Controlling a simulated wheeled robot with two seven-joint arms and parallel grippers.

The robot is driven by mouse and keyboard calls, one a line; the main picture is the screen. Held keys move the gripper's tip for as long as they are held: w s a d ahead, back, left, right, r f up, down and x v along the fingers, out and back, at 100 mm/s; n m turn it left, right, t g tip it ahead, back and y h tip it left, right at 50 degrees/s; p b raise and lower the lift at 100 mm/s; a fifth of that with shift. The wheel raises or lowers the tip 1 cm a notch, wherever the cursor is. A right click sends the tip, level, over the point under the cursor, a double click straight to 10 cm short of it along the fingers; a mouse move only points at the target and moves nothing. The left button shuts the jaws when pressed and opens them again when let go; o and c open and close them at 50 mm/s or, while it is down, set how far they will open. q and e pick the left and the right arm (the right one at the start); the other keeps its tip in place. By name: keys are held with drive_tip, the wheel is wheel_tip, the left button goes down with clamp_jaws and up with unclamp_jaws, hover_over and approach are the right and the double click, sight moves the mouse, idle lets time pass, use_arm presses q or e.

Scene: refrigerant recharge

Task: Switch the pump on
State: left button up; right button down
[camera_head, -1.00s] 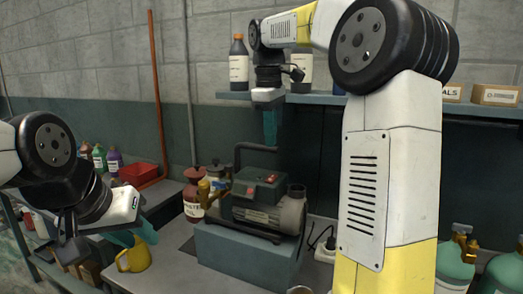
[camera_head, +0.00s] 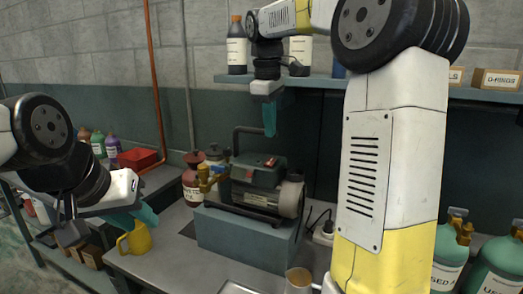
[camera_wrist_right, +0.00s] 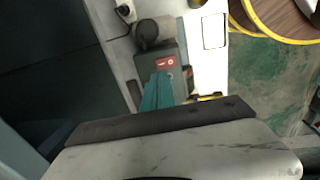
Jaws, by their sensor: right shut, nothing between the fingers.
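The pump (camera_head: 258,185) is a dark green-grey machine with a round grey motor end, standing on a blue-grey block on the workbench. A red switch (camera_head: 270,162) is on its top; in the right wrist view the red switch (camera_wrist_right: 165,62) lies just beyond the fingertips. My right gripper (camera_head: 270,130) points down above the pump, shut and empty, with a small gap to the switch in the head view. Its teal fingers (camera_wrist_right: 158,85) partly cover the pump in the wrist view. My left gripper (camera_head: 140,216) is at the left by the yellow mug, its teal fingers apparently apart and empty.
The yellow mug (camera_head: 137,238) stands at the bench's left edge. A red-brown bottle (camera_head: 193,182) and brass fittings (camera_head: 208,178) are left of the pump. A shelf (camera_head: 310,86) with bottles is behind. Green cylinders (camera_head: 450,255) stand at the right. A metal cup (camera_head: 298,280) is in front.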

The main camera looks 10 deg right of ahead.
sight(269, 162)
drive_tip(key=f, duration=0.7)
drive_tip(key=shift+w+d+f, duration=0.1)
drive_tip(key=shift+w+d, duration=0.2)
drive_tip(key=shift+w, duration=0.1)
drive_tip(key=shift+w+d+f+g+y, duration=0.2)
drive_tip(key=shift+f+g+y, duration=0.15)
drive_tip(key=shift+g, duration=0.15)
drive_tip(key=shift+s+a, duration=0.1)
drive_tip(key=shift+s, duration=0.05)
drive_tip(key=shift+s+a, duration=0.1)
drive_tip(key=shift+s, duration=0.05)
drive_tip(key=shift+s+a, duration=0.4)
drive_tip(key=shift+s, duration=0.15)
drive_tip(key=shift+r, duration=0.1)
